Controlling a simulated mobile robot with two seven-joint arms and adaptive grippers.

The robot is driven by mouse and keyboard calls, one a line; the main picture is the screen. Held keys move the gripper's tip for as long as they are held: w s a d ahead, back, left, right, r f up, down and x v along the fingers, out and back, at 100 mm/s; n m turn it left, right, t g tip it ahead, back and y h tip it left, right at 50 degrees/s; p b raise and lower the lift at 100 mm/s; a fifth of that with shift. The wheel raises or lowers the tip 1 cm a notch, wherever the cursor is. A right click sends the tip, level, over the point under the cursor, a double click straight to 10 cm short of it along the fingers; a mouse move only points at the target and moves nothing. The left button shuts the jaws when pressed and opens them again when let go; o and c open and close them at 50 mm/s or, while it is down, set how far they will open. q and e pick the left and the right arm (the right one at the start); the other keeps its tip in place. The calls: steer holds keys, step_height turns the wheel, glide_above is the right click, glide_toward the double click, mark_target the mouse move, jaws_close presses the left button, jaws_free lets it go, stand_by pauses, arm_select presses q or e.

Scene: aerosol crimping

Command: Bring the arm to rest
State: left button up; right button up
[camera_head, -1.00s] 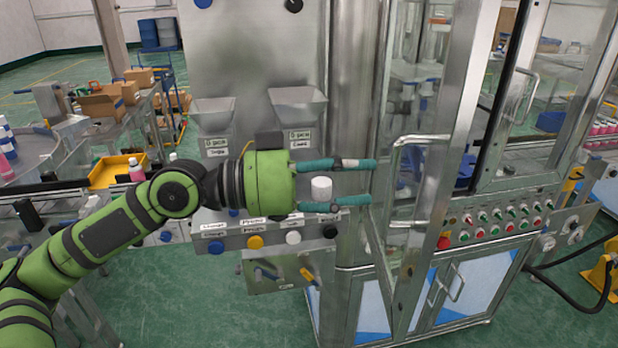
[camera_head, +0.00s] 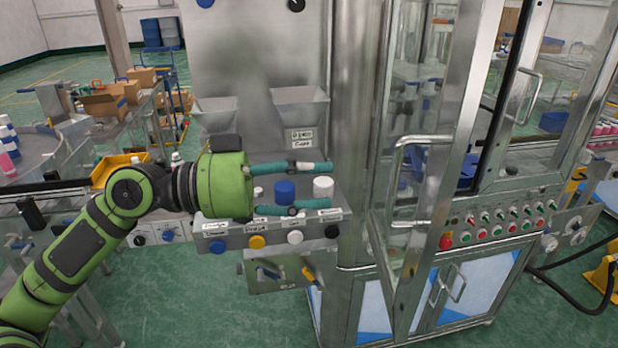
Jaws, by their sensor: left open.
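My left gripper (camera_head: 329,185) is open in the head view, with its two teal fingers pointing right. It is in front of the steel machine panel, above a row of coloured knobs. A blue cap (camera_head: 285,191) shows in the gap between the fingers. A white cap (camera_head: 323,187) shows near the fingertips, and another small white piece (camera_head: 258,193) shows close to the palm. I cannot tell whether the fingers touch any of these; nothing looks gripped. My right gripper is not in view.
The glass door (camera_head: 432,150) with its metal handle stands open just right of the fingertips. Two steel hoppers (camera_head: 299,108) are on the panel above the gripper. A yellow bin (camera_head: 118,168) and conveyor equipment lie at the left. Green floor is clear below.

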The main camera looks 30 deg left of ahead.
arm_select(q)
step_height(320, 180, down, 26)
steer(key=n+g+y, duration=0.2)
steer(key=n+y, duration=0.2)
steer(key=y, duration=0.3)
steer(key=s+d+f+n+g+y, duration=0.1)
steer(key=s+f+n+g+y, duration=0.5)
steer(key=s+f, duration=1.05)
step_height(320, 180, down, 20)
steer(key=w+m+y, duration=0.1)
steer(key=s+a+f+g+b, duration=0.1)
steer(key=s+a+f, duration=0.1)
steer(key=s+f, duration=1.5)
step_height(320, 180, down, 2)
steer(key=shift+s+a+f+m+g+y, duration=0.2)
steer(key=shift+a+f+m+g+y, duration=0.05)
steer(key=shift+a+m+g+y, duration=0.1)
